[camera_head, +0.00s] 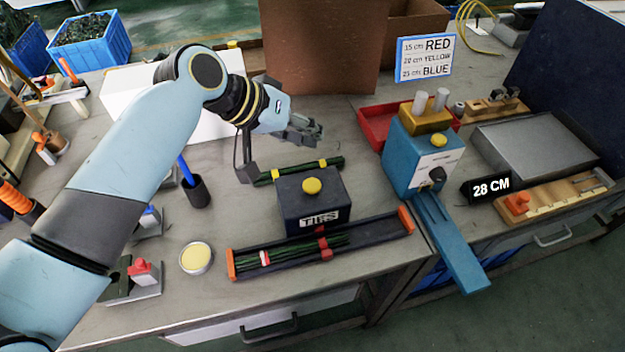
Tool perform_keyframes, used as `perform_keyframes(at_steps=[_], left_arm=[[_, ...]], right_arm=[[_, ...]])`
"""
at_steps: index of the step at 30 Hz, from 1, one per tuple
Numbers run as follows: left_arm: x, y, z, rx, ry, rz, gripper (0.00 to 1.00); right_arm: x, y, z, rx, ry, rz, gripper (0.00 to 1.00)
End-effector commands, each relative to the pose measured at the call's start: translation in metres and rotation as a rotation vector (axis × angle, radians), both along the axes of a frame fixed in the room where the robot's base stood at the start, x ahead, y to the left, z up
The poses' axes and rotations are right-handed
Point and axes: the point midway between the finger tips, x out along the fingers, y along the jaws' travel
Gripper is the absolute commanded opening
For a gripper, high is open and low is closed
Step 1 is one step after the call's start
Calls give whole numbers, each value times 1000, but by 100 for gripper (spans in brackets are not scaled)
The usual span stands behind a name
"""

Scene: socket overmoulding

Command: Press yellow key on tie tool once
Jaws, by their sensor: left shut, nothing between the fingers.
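The tie tool (290,214) is a dark box labelled TIES in the middle of the bench. Its round yellow key (312,186) sits on top and is uncovered. My left arm comes in from the left. My left gripper (306,131) is shut and empty, behind the tie tool in the picture and apart from the yellow key. My right gripper does not show.
A dark tray with orange ends (372,230) holds green strands in front of the box. A green bundle with yellow bands (294,171) lies behind it. A blue machine (400,160) with its own yellow button stands to the right. A black cup (196,192) stands left.

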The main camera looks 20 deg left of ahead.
Motion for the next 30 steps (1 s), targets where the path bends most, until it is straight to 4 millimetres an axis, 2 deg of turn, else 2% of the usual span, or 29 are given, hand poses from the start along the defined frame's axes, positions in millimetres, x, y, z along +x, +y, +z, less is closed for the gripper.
perform_keyframes(at_steps=[8, 21, 30], left_arm=[[0, 0, -16, 1, 0, 1, 0], [-1, 0, -71, 1, 2, -1, 0], [0, 0, -88, 1, 1, 0, 0]], right_arm=[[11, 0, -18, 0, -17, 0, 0], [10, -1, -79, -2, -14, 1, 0], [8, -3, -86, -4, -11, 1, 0]])
